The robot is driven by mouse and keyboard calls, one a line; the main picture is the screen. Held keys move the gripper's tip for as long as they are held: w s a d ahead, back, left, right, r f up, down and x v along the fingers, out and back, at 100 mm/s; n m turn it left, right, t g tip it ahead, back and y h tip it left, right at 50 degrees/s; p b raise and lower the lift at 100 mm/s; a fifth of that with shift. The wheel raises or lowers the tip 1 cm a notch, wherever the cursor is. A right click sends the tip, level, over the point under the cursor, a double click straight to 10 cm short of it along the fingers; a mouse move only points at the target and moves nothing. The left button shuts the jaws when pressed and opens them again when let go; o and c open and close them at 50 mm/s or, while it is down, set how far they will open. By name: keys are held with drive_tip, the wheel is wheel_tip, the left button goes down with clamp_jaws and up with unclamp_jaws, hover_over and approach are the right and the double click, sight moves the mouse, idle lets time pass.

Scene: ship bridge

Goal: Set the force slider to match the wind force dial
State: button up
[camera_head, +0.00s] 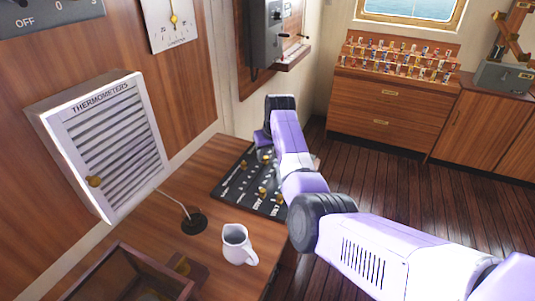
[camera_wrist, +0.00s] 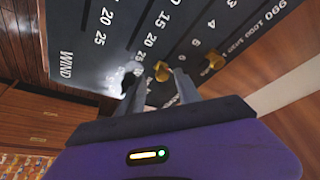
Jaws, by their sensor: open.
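The black slider panel (camera_head: 236,190) lies on the wooden desk, with pale scales and several brass knobs. The wrist view shows it close up (camera_wrist: 110,60), with the word WIND and rows of numbers; I cannot read which slider is labelled force. My gripper (camera_wrist: 160,82) is open just over the panel. One brass knob (camera_wrist: 162,71) shows between its fingertips, and I see no grip on it. Another brass knob (camera_wrist: 214,60) is to the right. In the head view my arm hides part of the panel. A white dial (camera_head: 172,22) with a brass pointer hangs above; its lettering is too small to read.
A white louvred THERMOMETERS box (camera_head: 110,150) juts from the wall at left. An open wooden box (camera_head: 115,270) is in front.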

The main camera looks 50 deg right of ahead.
drive_tip(key=v, duration=0.7)
drive_tip(key=shift+r+b, duration=0.3)
drive_tip(key=shift+r, duration=0.1)
drive_tip(key=shift+s, duration=0.1)
drive_tip(key=w+d+r+t+h, duration=0.4)
drive_tip(key=w+r+t, duration=0.1)
drive_tip(key=r, duration=0.2)
drive_tip(key=s+a+f+n+t, duration=0.2)
drive_tip(key=s+a+f+t, duration=0.2)
drive_tip(key=s+a, duration=0.7)
drive_tip(key=s+a+f+n+t, duration=0.1)
drive_tip(key=s+a+f+t, duration=0.3)
drive_tip(key=s+a, duration=0.7)
drive_tip(key=s+a+y, duration=0.2)
drive_tip(key=s+a, duration=0.3)
drive_tip(key=s, duration=0.5)
drive_tip(key=s+a+n+g+y, duration=0.1)
drive_tip(key=s+a+y, duration=0.1)
drive_tip(key=s+a, duration=0.3)
drive_tip(key=s+a+n+g+y, duration=0.1)
drive_tip(key=s+a, duration=0.4)
drive_tip(key=s, duration=0.9)
drive_tip(key=shift+s+a+f+y, duration=0.3)
drive_tip(key=shift+y, duration=0.2)
